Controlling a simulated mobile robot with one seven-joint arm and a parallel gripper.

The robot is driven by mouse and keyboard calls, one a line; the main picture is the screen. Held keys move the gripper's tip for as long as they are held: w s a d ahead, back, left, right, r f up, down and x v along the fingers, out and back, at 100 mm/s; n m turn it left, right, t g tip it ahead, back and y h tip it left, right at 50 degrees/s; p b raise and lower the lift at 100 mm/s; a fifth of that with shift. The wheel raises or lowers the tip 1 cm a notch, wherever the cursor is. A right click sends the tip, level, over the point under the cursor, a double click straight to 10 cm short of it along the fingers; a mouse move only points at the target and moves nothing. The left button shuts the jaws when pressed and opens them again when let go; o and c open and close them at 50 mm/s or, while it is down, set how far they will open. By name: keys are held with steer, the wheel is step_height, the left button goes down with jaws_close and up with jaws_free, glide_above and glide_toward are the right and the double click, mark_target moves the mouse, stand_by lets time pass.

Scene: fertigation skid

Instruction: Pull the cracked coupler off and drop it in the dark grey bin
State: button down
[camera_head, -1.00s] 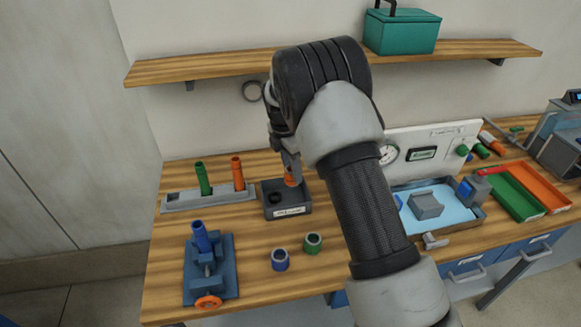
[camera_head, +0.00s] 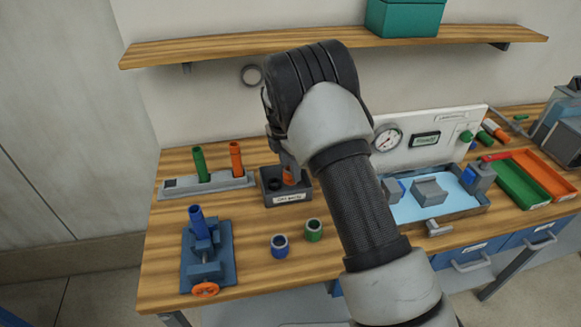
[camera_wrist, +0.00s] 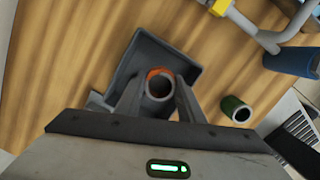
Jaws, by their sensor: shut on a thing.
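My gripper (camera_head: 290,166) is shut on an orange coupler (camera_head: 289,178), a short ring with an open bore. In the wrist view the coupler (camera_wrist: 159,74) sits between the two fingers (camera_wrist: 158,98). It is held at the dark grey bin (camera_head: 291,199), a small box with a white label on its front. The coupler's lower end appears to be within the bin's opening; whether it touches the floor is hidden. The bin (camera_wrist: 185,61) shows around and behind the coupler in the wrist view. A dark round shape lies in the bin's left part. No crack can be made out.
A blue coupler (camera_head: 279,245) and a green coupler (camera_head: 313,230) stand in front of the bin. A blue vise (camera_head: 208,262) holds a blue pipe at left. A grey rack (camera_head: 222,184) holds green and orange pipes. A shelf (camera_head: 220,55) runs above.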

steer(key=c, duration=1.1)
jaws_free()
steer(key=shift+r, duration=0.1)
step_height(320, 180, up, 17)
steer(key=s+a, duration=0.1)
steer(key=a, duration=0.1)
steer(key=shift+s, duration=0.2)
steer(key=shift+a, duration=0.1)
